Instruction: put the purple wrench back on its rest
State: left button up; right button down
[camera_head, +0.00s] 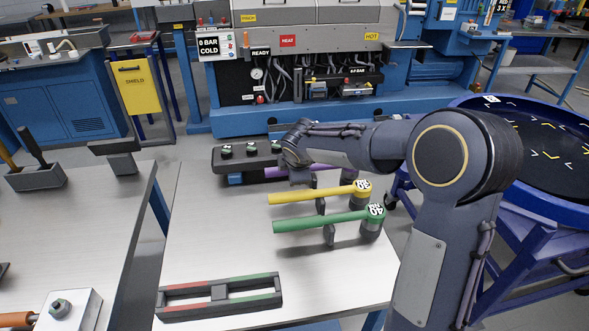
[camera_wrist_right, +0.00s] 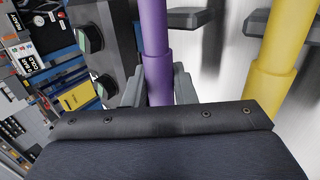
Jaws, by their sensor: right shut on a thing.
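The purple wrench (camera_head: 277,171) lies across the back of the steel table, largely hidden behind my right arm in the head view. In the right wrist view its purple handle (camera_wrist_right: 155,45) runs up between my right gripper's fingers (camera_wrist_right: 157,88), which are shut on it. A dark grey support (camera_wrist_right: 199,18) shows beside the handle; I cannot tell whether it is the purple wrench's rest or whether the wrench touches it. My right gripper is mostly hidden in the head view. My left gripper is not in view.
The yellow wrench (camera_head: 315,194) and green wrench (camera_head: 322,222) lie on posts just in front. A dark block with green-topped knobs (camera_head: 246,153) stands at the back. A red-and-green frame (camera_head: 220,295) lies at the front. The table's left middle is clear.

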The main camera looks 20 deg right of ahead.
jog(key=shift+f, duration=0.25)
dwell(0.4)
jog(key=shift+f+b, duration=0.2)
jog(key=shift+b, duration=0.15)
jog(key=c, duration=1.1)
grip_release()
jog(key=v, duration=0.8)
